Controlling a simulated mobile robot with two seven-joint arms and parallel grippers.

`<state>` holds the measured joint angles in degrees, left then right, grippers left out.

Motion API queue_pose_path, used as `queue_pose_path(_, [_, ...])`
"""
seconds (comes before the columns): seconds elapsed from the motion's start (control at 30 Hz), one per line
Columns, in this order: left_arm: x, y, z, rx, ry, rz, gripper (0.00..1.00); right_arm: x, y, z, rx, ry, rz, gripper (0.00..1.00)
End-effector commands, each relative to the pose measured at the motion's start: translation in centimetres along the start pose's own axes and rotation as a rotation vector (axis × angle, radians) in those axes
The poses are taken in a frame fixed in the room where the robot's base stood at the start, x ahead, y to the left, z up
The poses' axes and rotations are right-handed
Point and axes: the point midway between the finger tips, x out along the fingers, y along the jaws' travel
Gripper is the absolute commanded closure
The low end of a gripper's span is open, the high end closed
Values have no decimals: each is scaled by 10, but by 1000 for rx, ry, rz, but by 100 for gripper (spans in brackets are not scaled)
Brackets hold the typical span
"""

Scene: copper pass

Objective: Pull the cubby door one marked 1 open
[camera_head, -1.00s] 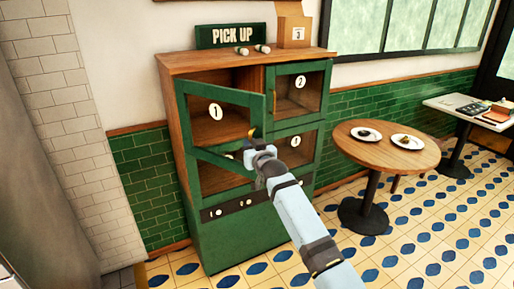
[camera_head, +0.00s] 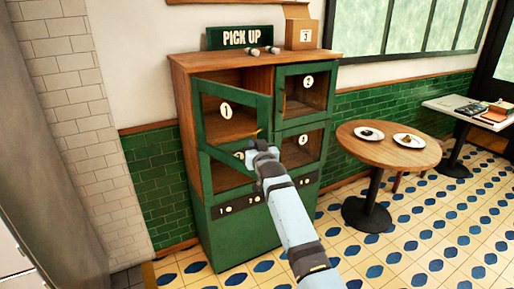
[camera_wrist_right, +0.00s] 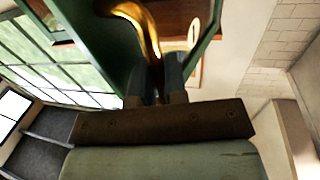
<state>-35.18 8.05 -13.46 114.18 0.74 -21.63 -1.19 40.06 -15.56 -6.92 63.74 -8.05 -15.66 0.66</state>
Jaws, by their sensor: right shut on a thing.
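Cubby door one (camera_head: 226,140) is the green-framed glass door marked 1 at the upper left of the green and wood cabinet. It stands partly open, its right edge swung out and a gap showing above it into the wooden cubby. My right gripper (camera_head: 260,145) is at the door's lower right edge. In the right wrist view its fingers (camera_wrist_right: 160,82) are shut on the curved brass handle (camera_wrist_right: 146,22), beside the green door frame. The fingers hide the handle's lower end. My left gripper is not in view.
Door 2 (camera_head: 304,70) is shut right of door 1; more cubbies lie below. A PICK UP sign (camera_head: 240,37) and a cardboard box (camera_head: 302,33) stand on top. A round table (camera_head: 388,158) with two plates stands to the right. Tiled floor in front is clear.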

Motion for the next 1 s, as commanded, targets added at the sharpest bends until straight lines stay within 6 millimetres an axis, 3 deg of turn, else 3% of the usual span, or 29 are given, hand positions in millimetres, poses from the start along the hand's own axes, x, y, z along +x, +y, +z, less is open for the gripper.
queue_pose_path(0.3, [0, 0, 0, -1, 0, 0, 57, 0, -1, -3, -5, 6, -1, 100])
queue_pose_path(0.33, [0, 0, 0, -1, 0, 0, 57, 0, -1, -3, -5, 6, -1, 85])
queue_pose_path(0.43, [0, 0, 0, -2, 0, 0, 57, 0, -1, -3, -3, 5, -1, 63])
queue_pose_path(1.0, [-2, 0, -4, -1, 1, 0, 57, -1, 2, -2, -1, 2, 0, 63])
